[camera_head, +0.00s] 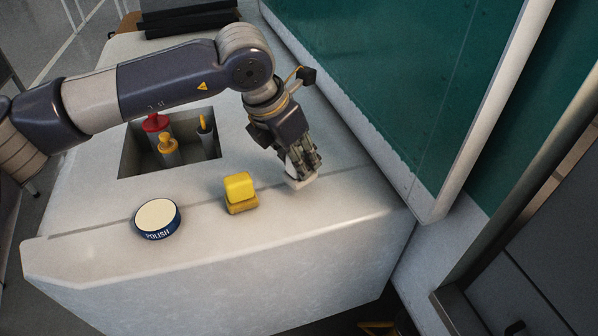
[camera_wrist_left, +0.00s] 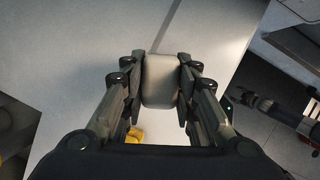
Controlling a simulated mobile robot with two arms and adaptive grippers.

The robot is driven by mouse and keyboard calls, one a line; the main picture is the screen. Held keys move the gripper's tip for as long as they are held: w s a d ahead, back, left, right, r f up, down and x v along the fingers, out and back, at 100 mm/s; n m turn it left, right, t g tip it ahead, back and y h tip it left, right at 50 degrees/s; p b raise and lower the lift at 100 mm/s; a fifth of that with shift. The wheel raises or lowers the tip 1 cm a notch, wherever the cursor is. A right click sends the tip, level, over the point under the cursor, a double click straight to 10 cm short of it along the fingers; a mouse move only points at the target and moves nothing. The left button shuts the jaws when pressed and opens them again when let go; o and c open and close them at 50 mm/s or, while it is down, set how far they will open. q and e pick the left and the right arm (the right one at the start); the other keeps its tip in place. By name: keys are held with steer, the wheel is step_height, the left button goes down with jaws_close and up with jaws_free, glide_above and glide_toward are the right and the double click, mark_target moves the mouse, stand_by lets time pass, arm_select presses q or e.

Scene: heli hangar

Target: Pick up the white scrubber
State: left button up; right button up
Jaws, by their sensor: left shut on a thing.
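The white scrubber (camera_wrist_left: 161,82) is a pale block with rounded edges, held between the two fingers of my left gripper (camera_wrist_left: 160,84) in the left wrist view. In the head view my left gripper (camera_head: 301,172) points down at the right part of the white counter, with the scrubber (camera_head: 299,183) partly hidden under its fingers. The scrubber is at or just above the counter top; I cannot tell whether it touches.
A round blue polish tin (camera_head: 157,219) is farther left. A recess (camera_head: 130,160) behind holds red and yellow-topped items. A green glazed panel (camera_head: 400,80) rises at right.

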arm_select(q)
steer(key=s+a+r+b, duration=0.2)
steer(key=s+a+b, duration=0.5)
steer(key=s, duration=0.7)
steer(key=shift+a, duration=0.45)
arm_select(e)
step_height(320, 180, down, 8)
steer(key=shift+c, duration=0.6)
